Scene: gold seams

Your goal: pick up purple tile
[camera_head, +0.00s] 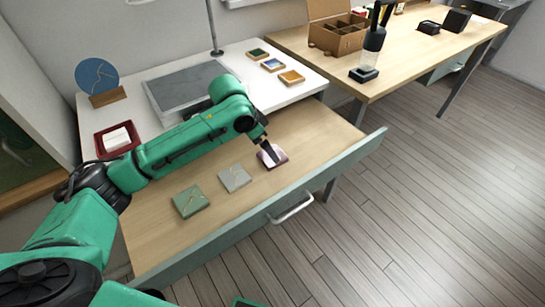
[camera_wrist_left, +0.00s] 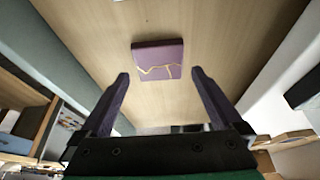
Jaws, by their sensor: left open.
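The purple tile (camera_head: 273,158) with a gold seam lies flat in the open wooden drawer, the rightmost of three tiles in the head view. It also shows in the left wrist view (camera_wrist_left: 157,60), just beyond the fingertips and between their lines. My left gripper (camera_head: 267,146) is above the tile and partly covers it in the head view. In the left wrist view its two dark fingers (camera_wrist_left: 159,77) are spread wide with nothing between them. My right gripper is not in view.
A pale grey tile (camera_head: 234,178) and a green tile (camera_head: 191,201) lie left of it in the drawer (camera_head: 150,243). The drawer front (camera_head: 255,215) has a handle. A red tray (camera_head: 104,134), grey mat (camera_head: 172,92) and several small tiles rest on the white desktop behind.

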